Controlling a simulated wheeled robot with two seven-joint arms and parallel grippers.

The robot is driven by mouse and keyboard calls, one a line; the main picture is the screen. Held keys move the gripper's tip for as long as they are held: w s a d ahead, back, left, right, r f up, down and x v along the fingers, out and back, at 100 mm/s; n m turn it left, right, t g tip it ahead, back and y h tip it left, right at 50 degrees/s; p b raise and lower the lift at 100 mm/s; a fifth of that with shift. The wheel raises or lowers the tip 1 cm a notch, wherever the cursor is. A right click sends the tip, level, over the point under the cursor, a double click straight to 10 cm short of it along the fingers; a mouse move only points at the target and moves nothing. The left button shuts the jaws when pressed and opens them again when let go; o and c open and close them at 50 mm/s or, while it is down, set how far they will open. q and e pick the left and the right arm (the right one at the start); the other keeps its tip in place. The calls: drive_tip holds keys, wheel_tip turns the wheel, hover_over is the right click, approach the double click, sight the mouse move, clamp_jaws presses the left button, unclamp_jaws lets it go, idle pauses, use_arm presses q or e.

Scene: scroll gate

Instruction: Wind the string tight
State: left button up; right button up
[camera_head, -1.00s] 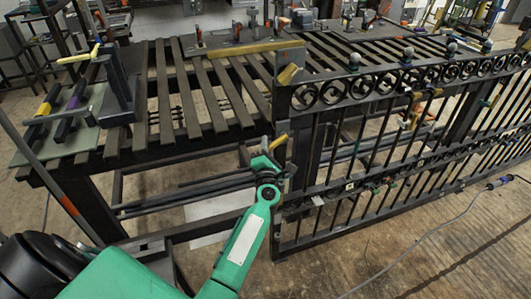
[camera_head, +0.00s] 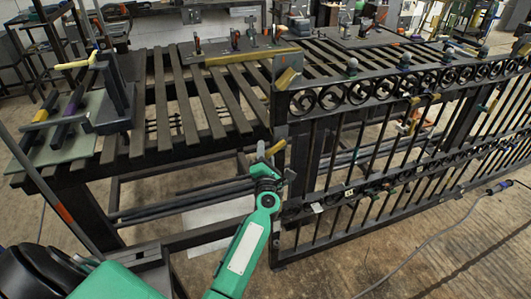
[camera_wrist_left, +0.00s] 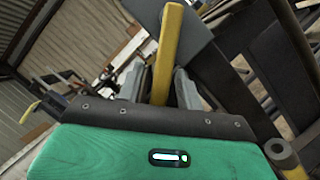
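My left gripper (camera_head: 268,160) is at the left end post of the dark iron gate (camera_head: 310,185). A short yellow bar (camera_head: 276,148) shows at its fingertips in the head view. In the left wrist view the yellow bar (camera_wrist_left: 168,50) stands between the two grey fingers of the left gripper (camera_wrist_left: 160,80). The fingers look spread, one on each side, with a narrow gap to the bar. No string can be made out. My right gripper is not in view.
A second yellow-ended part (camera_head: 288,78) sits at the gate's top left corner. A slatted table (camera_head: 200,100) stands behind, carrying a dark clamp-like tool (camera_head: 118,95) at left. A cable (camera_head: 430,235) lies on the open floor at right.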

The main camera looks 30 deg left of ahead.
use_arm(q)
drive_tip(key=shift+s+d+f, duration=0.1)
drive_tip(key=shift+s, duration=0.1)
drive_tip(key=b+v, duration=0.2)
drive_tip(key=v, duration=1.1)
drive_tip(key=shift+s, duration=0.2)
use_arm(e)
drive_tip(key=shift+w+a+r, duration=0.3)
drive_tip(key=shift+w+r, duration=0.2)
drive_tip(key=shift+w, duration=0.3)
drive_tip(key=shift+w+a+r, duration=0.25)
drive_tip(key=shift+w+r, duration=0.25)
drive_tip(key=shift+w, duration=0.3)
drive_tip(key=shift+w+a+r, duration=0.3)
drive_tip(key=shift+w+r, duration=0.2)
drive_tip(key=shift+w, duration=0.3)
use_arm(q)
drive_tip(key=shift+d, duration=0.1)
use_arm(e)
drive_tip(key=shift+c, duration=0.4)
